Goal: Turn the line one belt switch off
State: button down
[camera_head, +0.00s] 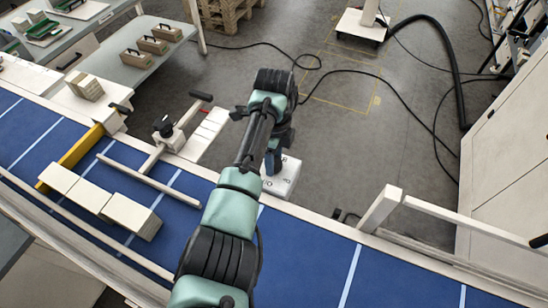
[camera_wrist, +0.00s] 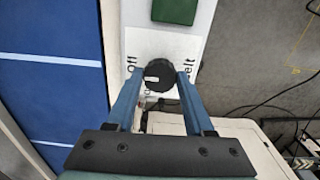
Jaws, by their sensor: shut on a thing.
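The belt switch is a round black knob (camera_wrist: 159,78) on a white labelled plate (camera_wrist: 148,47) in the wrist view. A white mark on the knob lies on its left side, toward the word "Off". Part of the word "belt" shows at the right; other lettering is hidden by the knob and fingers. My gripper (camera_wrist: 160,80) is shut on the knob, one blue finger on each side. In the head view my gripper (camera_head: 272,160) is over the white switch box (camera_head: 284,180) beside the conveyor; the knob is hidden there.
A green square part (camera_wrist: 175,10) sits above the knob. The blue conveyor belt (camera_head: 310,255) runs alongside, with pale boxes (camera_head: 130,215) on it at the left. A white guard rail (camera_head: 440,208) stands at the right. Cables lie on the floor behind.

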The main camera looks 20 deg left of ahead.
jog(key=shift+m, duration=0.3)
jog(key=shift+c, duration=1.4)
grip_release()
notch_tip(320, 180, up, 13)
